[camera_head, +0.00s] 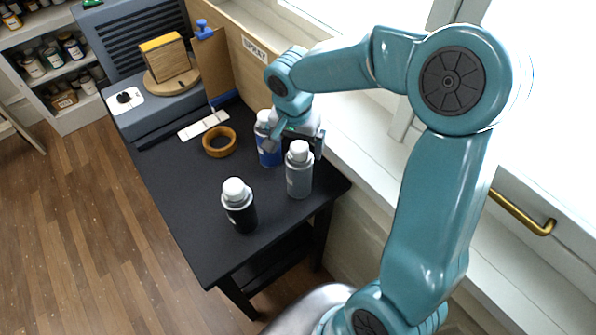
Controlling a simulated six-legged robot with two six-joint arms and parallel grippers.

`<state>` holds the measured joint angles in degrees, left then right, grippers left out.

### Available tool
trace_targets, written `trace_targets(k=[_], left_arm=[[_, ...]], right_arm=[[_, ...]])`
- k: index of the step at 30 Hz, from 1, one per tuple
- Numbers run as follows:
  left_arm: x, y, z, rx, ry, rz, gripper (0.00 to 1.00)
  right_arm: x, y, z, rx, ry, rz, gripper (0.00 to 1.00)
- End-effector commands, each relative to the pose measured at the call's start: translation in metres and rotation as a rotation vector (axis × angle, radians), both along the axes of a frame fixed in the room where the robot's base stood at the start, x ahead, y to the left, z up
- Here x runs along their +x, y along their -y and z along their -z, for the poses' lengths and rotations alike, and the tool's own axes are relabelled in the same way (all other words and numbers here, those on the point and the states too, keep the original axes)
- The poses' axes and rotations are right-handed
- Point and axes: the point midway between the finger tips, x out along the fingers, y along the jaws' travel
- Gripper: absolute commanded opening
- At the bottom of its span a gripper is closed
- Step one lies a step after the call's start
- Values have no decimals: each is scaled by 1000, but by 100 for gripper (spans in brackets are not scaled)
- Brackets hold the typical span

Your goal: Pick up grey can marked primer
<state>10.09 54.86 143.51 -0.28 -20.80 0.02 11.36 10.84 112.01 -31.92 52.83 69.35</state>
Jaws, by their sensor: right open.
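The grey can (299,178) with a white cap stands upright on the black table near its right edge. Its marking is too small to read. My right gripper (297,144) is open at the height of the can's cap, with one finger to each side of it in the picture. I cannot tell whether it touches the can. A blue can (268,151) with a white cap stands just behind and left, partly hidden by the gripper. My left gripper is not in view.
A black can (240,213) with a white cap stands nearer the front of the black table (180,185). A wooden ring (219,152) and a white strip (203,124) lie farther back. A cardboard panel marked SPRAY (254,48) and the window sill border the right side.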

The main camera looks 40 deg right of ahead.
Motion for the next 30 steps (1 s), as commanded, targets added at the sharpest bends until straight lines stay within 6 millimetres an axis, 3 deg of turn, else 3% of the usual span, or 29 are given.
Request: trace_targets(k=[12, 20, 27, 29, 30], left_arm=[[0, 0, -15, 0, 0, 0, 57], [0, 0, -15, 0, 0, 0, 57], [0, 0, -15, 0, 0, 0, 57], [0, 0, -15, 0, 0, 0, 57], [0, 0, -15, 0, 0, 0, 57]], right_arm=[[-2, 4, 51, 0, -2, -1, 98], [-1, 4, 55, 0, 1, 0, 98], [-1, 4, 55, 0, 1, 0, 20], [-1, 4, 55, 0, 1, 0, 1], [-1, 4, 54, 0, 2, 0, 0]])
